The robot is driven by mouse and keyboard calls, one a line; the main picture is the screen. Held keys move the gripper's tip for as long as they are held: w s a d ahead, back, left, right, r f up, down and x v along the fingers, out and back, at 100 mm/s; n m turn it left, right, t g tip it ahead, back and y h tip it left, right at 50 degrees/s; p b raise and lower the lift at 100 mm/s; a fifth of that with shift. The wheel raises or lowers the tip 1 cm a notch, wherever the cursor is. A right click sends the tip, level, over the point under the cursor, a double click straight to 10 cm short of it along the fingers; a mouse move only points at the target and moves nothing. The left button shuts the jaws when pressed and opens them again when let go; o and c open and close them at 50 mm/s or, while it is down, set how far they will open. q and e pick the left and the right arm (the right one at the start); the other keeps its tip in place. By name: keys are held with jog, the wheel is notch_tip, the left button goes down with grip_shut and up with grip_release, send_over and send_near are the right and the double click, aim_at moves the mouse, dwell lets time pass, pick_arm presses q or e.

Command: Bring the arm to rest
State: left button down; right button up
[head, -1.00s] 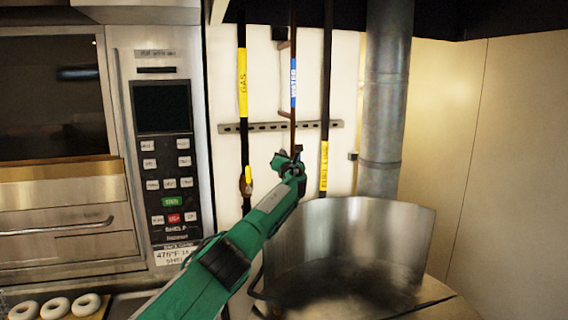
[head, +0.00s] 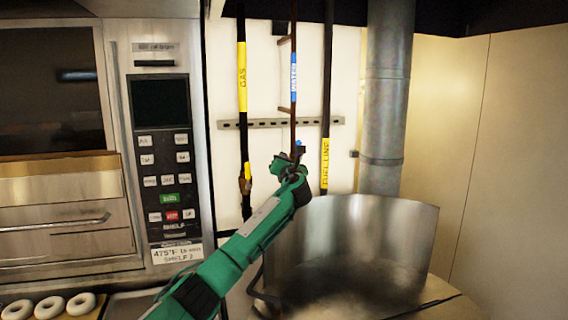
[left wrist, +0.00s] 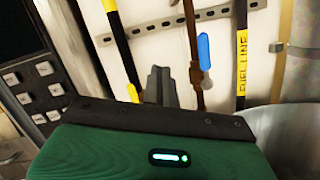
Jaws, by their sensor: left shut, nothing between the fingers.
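My left arm is green and reaches up from the bottom of the head view. A small blue handle (head: 300,146) shows right beside the fingertips. In the left wrist view, the shut fingers (left wrist: 160,84) point at the wall, and the blue handle (left wrist: 205,52) hangs to their right on the brown pipe, apart from them in the picture. Whether they touch in depth I cannot tell. My right gripper is in neither view.
A large metal kettle (head: 350,235) stands right of my arm, with a flue pipe (head: 386,100) behind it. Gas (head: 242,75), water (head: 293,75) and fuel (head: 325,160) lines run down the wall. An oven panel (head: 163,150) and bagels (head: 48,306) are at left. The right wall side is clear.

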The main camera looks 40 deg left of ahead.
pick_arm(q)
jog(key=shift+s+d, duration=0.2)
jog(key=shift+s, duration=0.1)
dwell(0.4)
